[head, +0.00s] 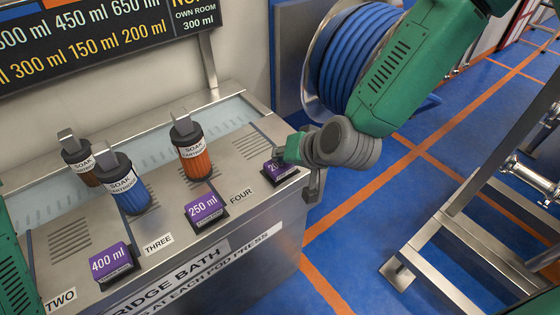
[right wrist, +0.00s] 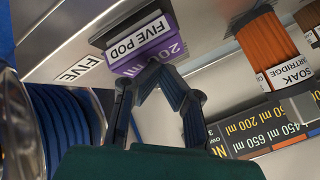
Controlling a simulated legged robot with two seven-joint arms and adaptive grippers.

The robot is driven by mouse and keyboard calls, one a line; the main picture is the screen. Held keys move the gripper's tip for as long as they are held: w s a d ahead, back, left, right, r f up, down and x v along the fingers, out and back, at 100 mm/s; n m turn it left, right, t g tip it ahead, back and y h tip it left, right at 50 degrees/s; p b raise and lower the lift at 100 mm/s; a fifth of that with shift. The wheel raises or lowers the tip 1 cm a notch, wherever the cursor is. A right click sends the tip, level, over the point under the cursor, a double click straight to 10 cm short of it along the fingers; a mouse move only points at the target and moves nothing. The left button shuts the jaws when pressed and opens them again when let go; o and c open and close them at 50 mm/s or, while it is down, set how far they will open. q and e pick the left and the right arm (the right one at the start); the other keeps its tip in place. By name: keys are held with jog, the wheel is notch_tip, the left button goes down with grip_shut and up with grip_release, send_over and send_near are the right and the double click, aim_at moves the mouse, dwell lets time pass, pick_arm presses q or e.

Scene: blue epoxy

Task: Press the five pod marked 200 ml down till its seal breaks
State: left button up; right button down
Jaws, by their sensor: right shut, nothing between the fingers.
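The purple five pod marked 200 ml (head: 280,171) sits in a dark holder at the right end of the steel bench top. My right gripper (head: 282,154) is over it and partly hides its label. In the right wrist view, the pod (right wrist: 140,47) appears upside down, reading FIVE POD on one face and 200 ml on the other. There, my right gripper's fingertips (right wrist: 152,68) are shut, empty, and at the pod's 200 ml face. I cannot tell if they touch it or if the seal is intact. My left gripper is not in view.
Purple pods marked 250 ml (head: 206,209) and 400 ml (head: 111,261) stand along the bench's front edge. Orange (head: 196,160) and blue (head: 130,196) soak cartridges stand behind. A blue hose reel (head: 350,55) is beyond the bench. A metal frame (head: 450,230) stands right on the floor.

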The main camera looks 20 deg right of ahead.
jog(key=shift+f, duration=0.4)
jog(key=shift+r, duration=0.15)
dwell(0.4)
jog(key=shift+r+p, duration=0.9)
jog(key=shift+r, duration=0.15)
notch_tip(320, 180, up, 5)
jog(key=p, duration=0.4)
jog(key=shift+p, duration=0.3)
jog(key=shift+f, duration=0.1)
